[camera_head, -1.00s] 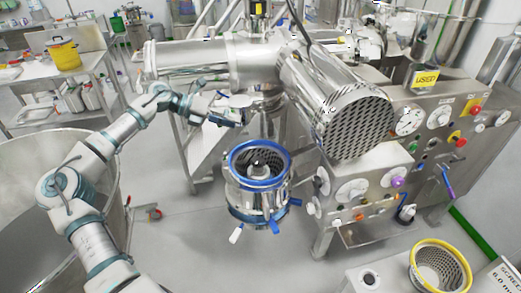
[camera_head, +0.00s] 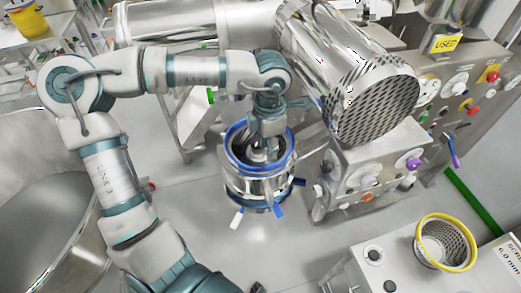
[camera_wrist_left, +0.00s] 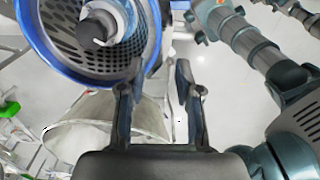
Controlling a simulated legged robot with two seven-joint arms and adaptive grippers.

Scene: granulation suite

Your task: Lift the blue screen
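The blue screen (camera_head: 229,146) is a perforated metal basket with a blue rim, seated in the round steel housing (camera_head: 241,187) in the middle of the head view. Its rim and perforated inside also fill the upper left of the left wrist view (camera_wrist_left: 42,56). My left gripper (camera_head: 267,146) points down over the right part of the screen's opening and hides part of its rim. In the left wrist view its two fingers (camera_wrist_left: 157,70) are apart, with nothing seen between them. The left finger overlaps the rim's edge; I cannot tell whether it touches. My right gripper is not in view.
A yellow-rimmed screen (camera_head: 421,238) stands on a bench (camera_head: 345,262) at the lower right. A large perforated steel cylinder (camera_head: 345,70) hangs close to the right of my left gripper. A control panel (camera_head: 440,92) is at right, a big steel bowl (camera_head: 40,215) at left.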

